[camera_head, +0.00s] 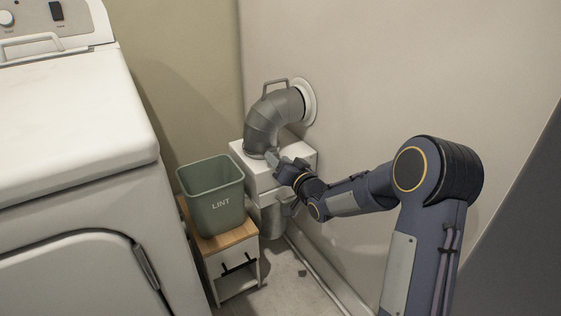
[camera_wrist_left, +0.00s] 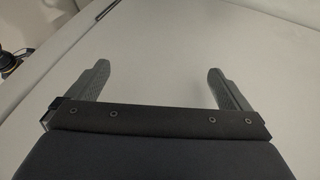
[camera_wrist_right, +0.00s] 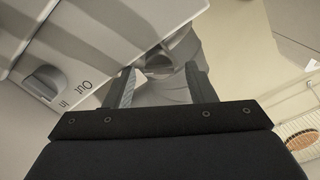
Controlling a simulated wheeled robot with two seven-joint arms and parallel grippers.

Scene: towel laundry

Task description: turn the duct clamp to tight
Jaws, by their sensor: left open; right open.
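A grey duct elbow (camera_head: 265,122) curves from a round wall flange down onto a white box (camera_head: 300,152). A clamp as a separate part is hard to make out at the duct's lower end, where my right gripper (camera_head: 272,160) partly covers it. In the right wrist view my right gripper (camera_wrist_right: 160,72) is open, with a grey rounded part (camera_wrist_right: 182,48) just beyond and between its fingertips. I cannot tell whether they touch it. My left gripper (camera_wrist_left: 158,70) is open and empty before a pale plain surface; it is outside the head view.
A green LINT bin (camera_head: 213,198) stands on a small wood-topped stand (camera_head: 228,240) left of the white box. A white machine (camera_head: 75,130) fills the left. A knob (camera_wrist_right: 45,82) with lettering beside it shows on a white face in the right wrist view.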

